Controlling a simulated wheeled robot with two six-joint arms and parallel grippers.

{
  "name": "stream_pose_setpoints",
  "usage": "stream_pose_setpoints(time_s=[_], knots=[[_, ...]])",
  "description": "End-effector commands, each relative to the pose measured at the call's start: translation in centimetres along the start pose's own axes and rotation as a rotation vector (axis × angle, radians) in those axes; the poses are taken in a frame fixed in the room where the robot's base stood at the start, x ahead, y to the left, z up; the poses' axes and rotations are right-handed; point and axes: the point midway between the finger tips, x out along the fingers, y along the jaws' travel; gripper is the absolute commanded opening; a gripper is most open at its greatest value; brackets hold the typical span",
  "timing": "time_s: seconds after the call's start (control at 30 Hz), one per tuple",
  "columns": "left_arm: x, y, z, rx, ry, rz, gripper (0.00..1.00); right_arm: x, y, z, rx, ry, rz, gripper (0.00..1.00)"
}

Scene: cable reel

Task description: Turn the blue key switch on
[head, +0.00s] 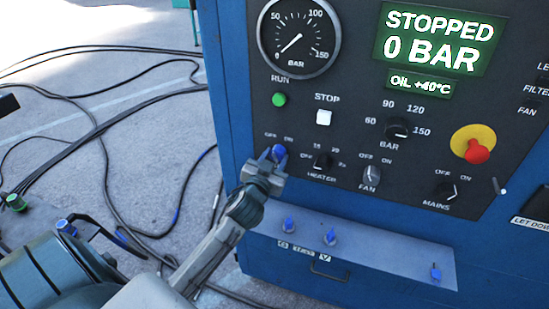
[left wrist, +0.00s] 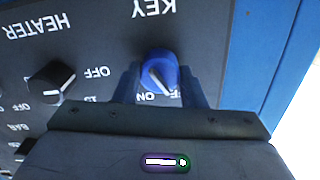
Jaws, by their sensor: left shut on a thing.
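The blue key switch (head: 279,152) sits on the dark control panel, below the green run button. It also shows in the left wrist view as a blue knob (left wrist: 160,70) under the upside-down KEY label. Its white pointer line slants toward the OFF mark, not the ON mark. My left gripper (head: 272,163) reaches up to the panel and is shut on the key switch, with one finger on each side of it. In the head view the gripper partly covers the switch. My right gripper does not show.
The heater knob (head: 322,160) is close on the right of the key switch. The fan knob (head: 371,176), mains knob (head: 445,191) and red emergency button (head: 476,150) are farther right. The display (head: 437,40) reads STOPPED, 0 BAR. A sloped ledge (head: 380,250) juts out below.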

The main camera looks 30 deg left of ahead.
Motion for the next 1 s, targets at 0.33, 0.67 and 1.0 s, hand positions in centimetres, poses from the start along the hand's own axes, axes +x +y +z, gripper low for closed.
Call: stream_pose_setpoints(time_s=[0.33, 0.67, 1.0], knots=[[0.0, -0.1, -0.2, 0.248, -0.002, -0.001, 0.14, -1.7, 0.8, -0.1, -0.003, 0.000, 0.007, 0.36], [0.0, 0.0, -0.2, 0.561, -0.002, 0.000, 0.14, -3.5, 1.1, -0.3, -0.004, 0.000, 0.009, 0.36], [0.0, 0.0, -0.2, 0.834, -0.002, 0.000, 0.14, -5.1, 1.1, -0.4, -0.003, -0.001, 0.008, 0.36]])
